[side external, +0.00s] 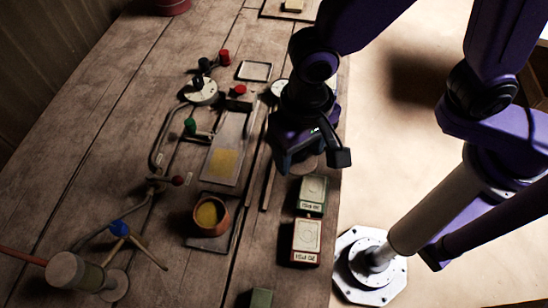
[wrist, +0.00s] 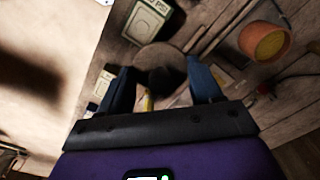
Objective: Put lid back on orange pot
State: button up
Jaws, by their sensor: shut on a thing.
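The orange pot (side external: 222,218) stands open on a dark square plate (side external: 208,243), with yellow material inside. It also shows at the upper right of the wrist view (wrist: 284,42). My gripper (side external: 299,160) is above the right part of the bench, to the right of and farther back than the pot. In the wrist view my gripper (wrist: 161,80) is shut on a round brownish lid (wrist: 162,52), whose dark middle lies between the fingers. In the side view the lid (side external: 309,164) shows only partly, below the gripper; the gripper hides the rest.
Two labelled blocks, one green-topped (side external: 312,190) and one red-sided (side external: 306,238), stand on the bench nearer than my gripper. A metal plate with a yellow square (side external: 222,163), pipes and coloured valves (side external: 189,126) lie behind the pot. A cylinder (side external: 75,270) lies front left.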

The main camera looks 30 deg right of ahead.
jog(key=s+d+r, duration=0.3)
jog(key=s+d, duration=0.1)
jog(key=d, duration=0.1)
jog(key=w+a+f+m, duration=0.1)
jog(key=w+a+m, duration=0.2)
jog(key=a, duration=0.8)
jog(key=w+a+m, duration=0.3)
jog(key=w+a, duration=0.1)
jog(key=a, duration=0.8)
jog(key=shift+s+d+f, duration=0.15)
jog(key=shift+f, duration=1.45)
jog(key=shift+s+d+f, duration=0.1)
jog(key=shift+d+f, duration=0.05)
jog(key=shift+f, duration=1.45)
jog(key=shift+f, duration=0.2)
jog(key=o, duration=1.2)
jog(key=shift+c, duration=0.2)
jog(key=shift+o, duration=0.2)
jog(key=shift+r, duration=0.15)
